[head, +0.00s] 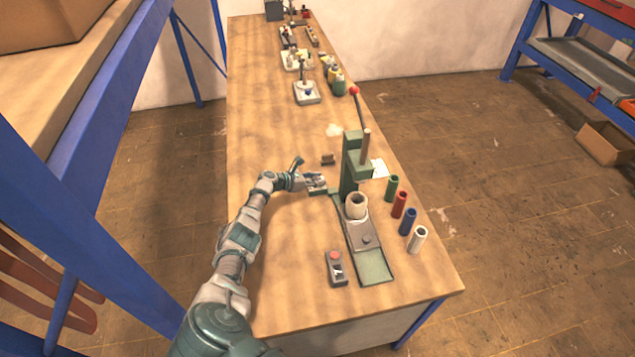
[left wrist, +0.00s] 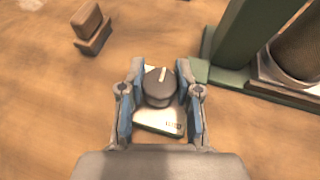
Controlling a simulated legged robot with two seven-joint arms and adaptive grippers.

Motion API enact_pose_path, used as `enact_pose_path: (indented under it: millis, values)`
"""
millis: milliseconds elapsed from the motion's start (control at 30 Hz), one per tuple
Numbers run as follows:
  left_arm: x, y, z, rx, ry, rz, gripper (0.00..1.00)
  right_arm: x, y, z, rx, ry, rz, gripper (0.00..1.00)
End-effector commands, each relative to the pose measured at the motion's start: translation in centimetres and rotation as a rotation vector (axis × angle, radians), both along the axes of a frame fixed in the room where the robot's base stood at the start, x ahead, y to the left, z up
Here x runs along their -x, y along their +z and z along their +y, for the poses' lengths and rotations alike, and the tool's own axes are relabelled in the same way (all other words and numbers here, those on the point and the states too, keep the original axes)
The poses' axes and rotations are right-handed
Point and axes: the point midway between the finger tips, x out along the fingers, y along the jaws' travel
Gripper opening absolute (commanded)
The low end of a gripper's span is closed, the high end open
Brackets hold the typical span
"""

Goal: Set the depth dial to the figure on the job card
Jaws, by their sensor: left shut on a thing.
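The depth dial (left wrist: 160,86) shows in the left wrist view as a dark grey round knob with a pale pointer line, pointing roughly away from my wrist. It stands on a light plate (left wrist: 157,121) with a small readout, too small to read. My left gripper (left wrist: 160,92) is shut on the knob, one finger on each side. In the head view my left gripper (head: 317,184) is at the left side of the green press (head: 350,165), largely hiding the dial. My right gripper is not in view.
Green, red, blue and white cylinders (head: 397,205) stand along the bench's right side. A control box (head: 336,268) with a red button sits near the front. A small brown block (head: 328,159) lies just beyond my gripper. The bench (head: 265,110) is clear on the left.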

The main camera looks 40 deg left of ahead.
Motion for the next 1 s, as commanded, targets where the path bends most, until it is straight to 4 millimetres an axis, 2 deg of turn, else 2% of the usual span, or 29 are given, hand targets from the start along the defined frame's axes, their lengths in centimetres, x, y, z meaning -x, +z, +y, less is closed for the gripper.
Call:
enact_pose_path:
  millis: [333,367,433,767,1000]
  values:
    - [0.3,-0.3,0.3,-0.005,0.001,0.007,0.00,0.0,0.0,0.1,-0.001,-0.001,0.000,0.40]
    - [0.3,-0.3,0.3,-0.005,0.002,0.006,0.40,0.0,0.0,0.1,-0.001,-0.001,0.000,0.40]
    - [0.2,-0.2,0.2,-0.004,0.001,0.006,0.58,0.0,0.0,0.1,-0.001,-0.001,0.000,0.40]
    - [0.1,0.0,0.1,-0.003,0.000,0.001,0.59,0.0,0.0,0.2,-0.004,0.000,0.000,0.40]
    - [2.0,0.7,1.0,-0.005,0.000,0.001,0.59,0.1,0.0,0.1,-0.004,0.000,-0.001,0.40]
